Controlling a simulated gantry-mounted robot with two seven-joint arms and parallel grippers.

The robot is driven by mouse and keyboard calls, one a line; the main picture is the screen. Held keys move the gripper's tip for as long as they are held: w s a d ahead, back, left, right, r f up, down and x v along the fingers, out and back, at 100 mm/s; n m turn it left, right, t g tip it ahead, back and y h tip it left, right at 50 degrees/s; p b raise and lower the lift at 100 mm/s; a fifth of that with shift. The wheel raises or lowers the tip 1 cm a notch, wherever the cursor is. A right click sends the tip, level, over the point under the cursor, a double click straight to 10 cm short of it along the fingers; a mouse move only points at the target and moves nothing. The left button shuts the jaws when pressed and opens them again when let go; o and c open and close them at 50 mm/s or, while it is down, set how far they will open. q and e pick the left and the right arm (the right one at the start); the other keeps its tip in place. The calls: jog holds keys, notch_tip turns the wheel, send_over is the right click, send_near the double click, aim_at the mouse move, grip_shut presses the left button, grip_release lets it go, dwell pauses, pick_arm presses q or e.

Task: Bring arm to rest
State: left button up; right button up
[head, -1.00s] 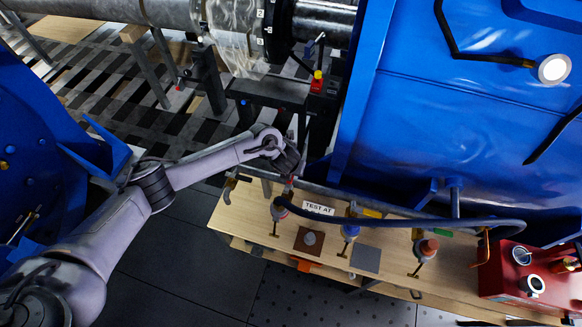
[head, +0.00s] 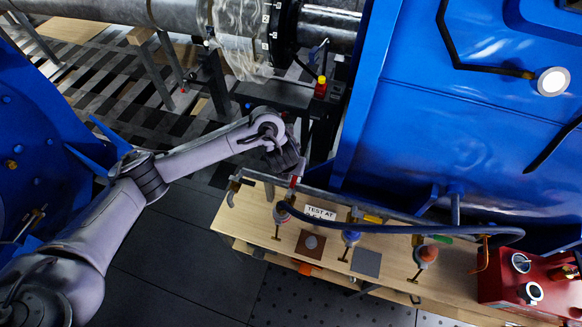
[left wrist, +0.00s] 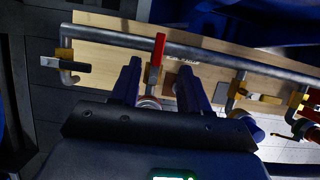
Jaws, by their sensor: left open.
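My left arm comes in from the left in the head view. Its gripper (head: 287,166) hangs over the left end of the wooden bench, close to the pipe rail along the bench's back edge. In the left wrist view the two dark fingers (left wrist: 158,88) are apart, with nothing held between them. A red valve handle (left wrist: 157,50) on the pipe rail (left wrist: 206,53) shows between and beyond the fingers. I cannot tell how far the fingers are from it. My right gripper is not in either view.
The wooden bench (head: 247,222) carries hanging tools, a "TEST AT" sign (head: 320,212) and a red box (head: 505,288). A big blue housing (head: 450,120) stands behind it. A large grey pipe (head: 130,10) runs across the top. Dark floor (head: 180,250) is open front left.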

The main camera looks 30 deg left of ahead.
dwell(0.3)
pick_arm(q)
jog(key=s+d+f+n+t+h, duration=0.1)
jog(key=s+d+n+h, duration=0.1)
jog(key=s+d+n, duration=0.5)
jog(key=s+d+n+t+h, duration=0.1)
jog(key=s+d+n+h, duration=0.15)
jog(key=d+n, duration=0.45)
jog(key=s+a+n+g+y, duration=0.1)
jog(key=s+a+n+y, duration=0.1)
jog(key=s+a+n, duration=0.5)
jog(key=s+a+n+g+y, duration=0.15)
jog(key=s+a+n, duration=0.25)
jog(key=s+n, duration=0.65)
notch_tip(320, 180, up, 12)
jog(key=p, duration=1.2)
jog(key=shift+s+d, duration=0.15)
jog(key=shift+s, duration=0.2)
jog(key=shift+f+m, duration=0.15)
jog(key=shift+m, duration=0.1)
